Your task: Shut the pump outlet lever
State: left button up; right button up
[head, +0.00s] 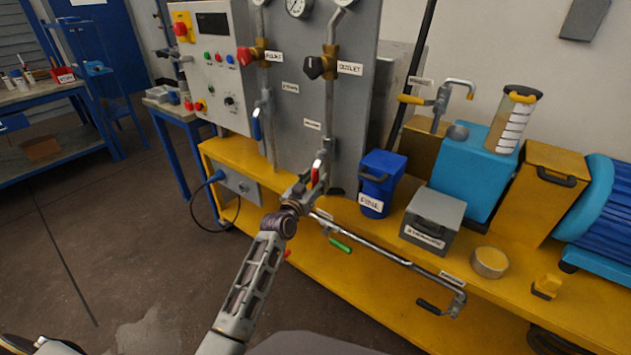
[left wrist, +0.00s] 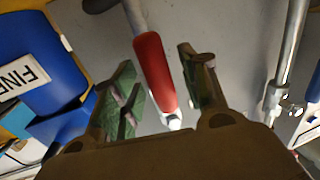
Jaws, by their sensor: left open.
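A red-handled lever (head: 316,173) hangs near the foot of the right-hand pipe, below the label reading OUTLET (head: 349,68). It points down, roughly along the pipe. In the left wrist view the red grip (left wrist: 154,72) shows large, with a pale metal tip at its lower end. My left gripper (head: 304,184) is at this lever. In the left wrist view its open fingers (left wrist: 160,92) stand on either side of the red grip, with visible gaps; whether either finger touches it I cannot tell. My right gripper is not in view.
A blue-handled lever (head: 256,125) hangs on the left pipe. A black knob (head: 315,67) sits higher on the outlet pipe. A blue bin (head: 381,183) labelled FINE stands close right, beside a grey box (head: 433,219). A metal rail (head: 375,250) runs along the yellow bench's front.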

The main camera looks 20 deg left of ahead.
pick_arm(q)
jog(key=shift+w, duration=0.4)
grip_shut()
